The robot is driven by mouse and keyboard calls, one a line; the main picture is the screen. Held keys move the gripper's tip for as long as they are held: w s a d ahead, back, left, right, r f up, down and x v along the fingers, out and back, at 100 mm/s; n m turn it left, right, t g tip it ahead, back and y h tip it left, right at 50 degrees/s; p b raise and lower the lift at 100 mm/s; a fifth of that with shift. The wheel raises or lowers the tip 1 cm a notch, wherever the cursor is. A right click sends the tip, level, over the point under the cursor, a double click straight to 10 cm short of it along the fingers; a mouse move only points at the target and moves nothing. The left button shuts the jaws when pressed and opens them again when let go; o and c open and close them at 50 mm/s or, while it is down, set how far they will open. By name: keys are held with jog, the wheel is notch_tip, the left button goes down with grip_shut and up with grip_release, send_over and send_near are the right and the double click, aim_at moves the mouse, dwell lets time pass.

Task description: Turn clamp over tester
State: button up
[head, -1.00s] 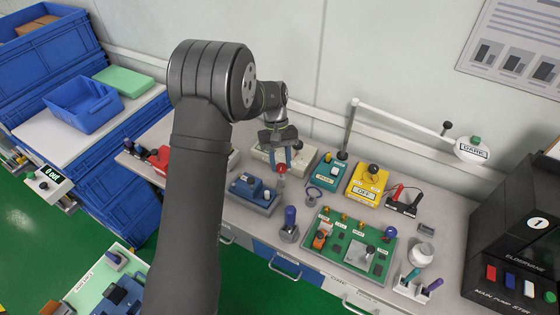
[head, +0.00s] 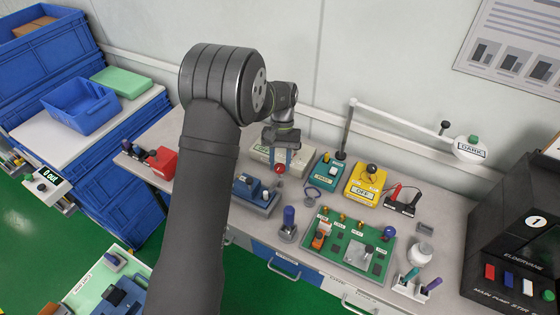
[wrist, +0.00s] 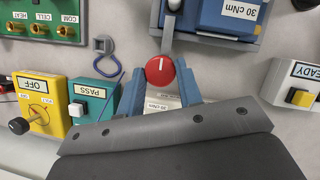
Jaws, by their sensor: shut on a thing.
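My gripper (head: 279,164) is over the bench, its blue fingers pointing down. In the wrist view its fingers (wrist: 160,92) stand on either side of a small tester with a round red dial (wrist: 160,70) and a white "30 cNm" label. The gripper is shut on this tester; the dial also shows in the head view (head: 280,169). A blue device (head: 255,192), also labelled "30 cNm", stands just in front; it fills the top of the wrist view (wrist: 212,12). A grey lever-like part (wrist: 168,35) reaches from it towards the dial. I cannot tell whether they touch.
A beige box (head: 262,152) stands behind the gripper. The teal PASS box (head: 325,171), yellow OFF box (head: 366,186) and green board (head: 352,250) are to its right. A blue-topped post (head: 289,218) is close in front. A red item (head: 162,163) lies left; bare bench separates it from the blue device.

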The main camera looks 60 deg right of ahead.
jog(key=o, duration=0.9)
jog(key=shift+o, duration=0.2)
jog(key=v, duration=1.7)
jog(key=shift+r, duration=0.2)
jog(key=shift+s+f, duration=0.1)
jog(key=shift+f, duration=0.05)
jog(key=x, duration=1.7)
